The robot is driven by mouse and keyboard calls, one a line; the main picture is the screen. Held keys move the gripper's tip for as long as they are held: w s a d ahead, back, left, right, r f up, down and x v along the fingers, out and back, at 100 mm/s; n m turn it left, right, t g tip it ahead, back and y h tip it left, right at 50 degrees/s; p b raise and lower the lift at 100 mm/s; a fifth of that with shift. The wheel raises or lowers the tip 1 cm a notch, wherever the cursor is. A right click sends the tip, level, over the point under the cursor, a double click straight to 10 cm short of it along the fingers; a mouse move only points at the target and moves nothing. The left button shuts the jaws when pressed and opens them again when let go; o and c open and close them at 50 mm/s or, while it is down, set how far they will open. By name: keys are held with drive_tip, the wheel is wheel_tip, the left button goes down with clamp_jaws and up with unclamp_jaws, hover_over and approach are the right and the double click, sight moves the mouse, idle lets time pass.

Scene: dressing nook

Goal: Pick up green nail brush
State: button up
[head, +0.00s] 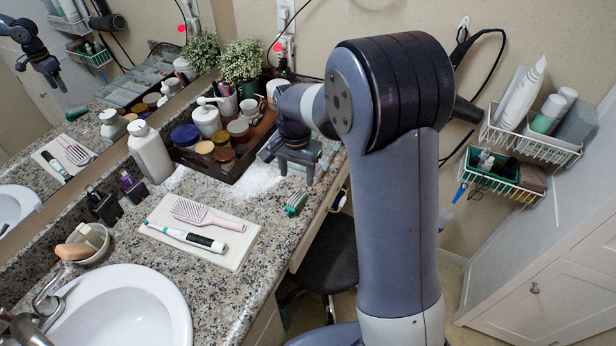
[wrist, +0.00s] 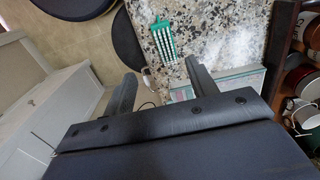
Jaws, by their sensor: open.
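The green nail brush (head: 296,202) lies on the speckled granite counter (head: 225,270), near its front edge, with white bristles visible. It also shows in the wrist view (wrist: 163,40), at top centre, beyond the fingertips. My gripper (head: 297,176) is open and points down over the counter, a little behind the brush in the head view. In the wrist view my gripper (wrist: 160,72) has its two fingers apart with nothing between them. The brush is apart from both fingers and fully visible.
A wooden tray (head: 235,172) of jars and bottles stands left of my gripper. A pale, green-edged box (wrist: 222,84) lies close to one finger. A dark stool (head: 328,258) stands below the counter edge.

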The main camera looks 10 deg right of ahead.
hover_over(295, 199)
drive_tip(key=f, duration=0.5)
drive_tip(key=shift+d+f, duration=0.15)
drive_tip(key=shift+d, duration=0.2)
drive_tip(key=shift+a+f+p, duration=0.2)
drive_tip(key=shift+f+p, duration=0.05)
drive_tip(key=shift+f, duration=1.15)
drive_tip(key=shift+a+f+p, duration=0.15)
drive_tip(key=shift+f+p, duration=0.1)
drive_tip(key=shift+f, duration=1.15)
drive_tip(key=c, duration=1.1)
drive_tip(key=shift+r, duration=0.1)
drive_tip(key=shift+c, duration=0.2)
